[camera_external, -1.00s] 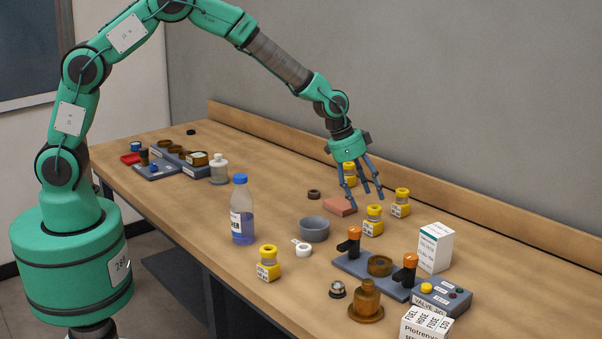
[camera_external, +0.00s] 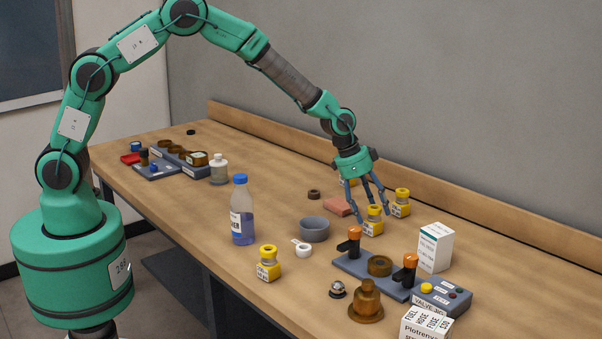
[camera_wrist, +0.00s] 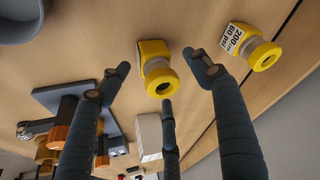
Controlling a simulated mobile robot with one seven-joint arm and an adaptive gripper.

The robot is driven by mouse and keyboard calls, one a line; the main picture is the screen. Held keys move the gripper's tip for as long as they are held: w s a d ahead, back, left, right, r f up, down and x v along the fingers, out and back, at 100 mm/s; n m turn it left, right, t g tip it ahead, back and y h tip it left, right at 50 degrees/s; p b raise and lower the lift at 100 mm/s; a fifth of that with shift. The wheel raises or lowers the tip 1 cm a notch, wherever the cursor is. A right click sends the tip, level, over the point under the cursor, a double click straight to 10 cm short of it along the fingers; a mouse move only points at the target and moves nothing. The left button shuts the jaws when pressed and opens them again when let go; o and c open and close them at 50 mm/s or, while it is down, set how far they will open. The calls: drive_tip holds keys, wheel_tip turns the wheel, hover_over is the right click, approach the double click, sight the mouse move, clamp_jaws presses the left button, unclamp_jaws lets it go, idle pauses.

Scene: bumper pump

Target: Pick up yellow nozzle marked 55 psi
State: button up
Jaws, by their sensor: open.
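One nozzle (camera_external: 373,226) is directly under my gripper (camera_external: 372,209); in the wrist view this nozzle (camera_wrist: 156,68) sits between the open fingers (camera_wrist: 157,64). I cannot see its marking clearly. A second nozzle (camera_external: 400,208) stands just to the right; in the wrist view this nozzle (camera_wrist: 252,46) has a label that seems to read 60 psi. A third nozzle (camera_external: 268,270) stands at the front, its label too small to read. My gripper is open and empty.
A pinkish block (camera_external: 338,205) and a grey bowl (camera_external: 313,231) lie left of the gripper. A board with orange-topped valves (camera_external: 345,264) and a white box (camera_external: 435,248) stand to the right. A blue-capped bottle (camera_external: 241,215) is further left.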

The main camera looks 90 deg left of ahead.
drive_tip(key=shift+x, duration=1.2)
drive_tip(key=shift+c, duration=0.5)
clamp_jaws()
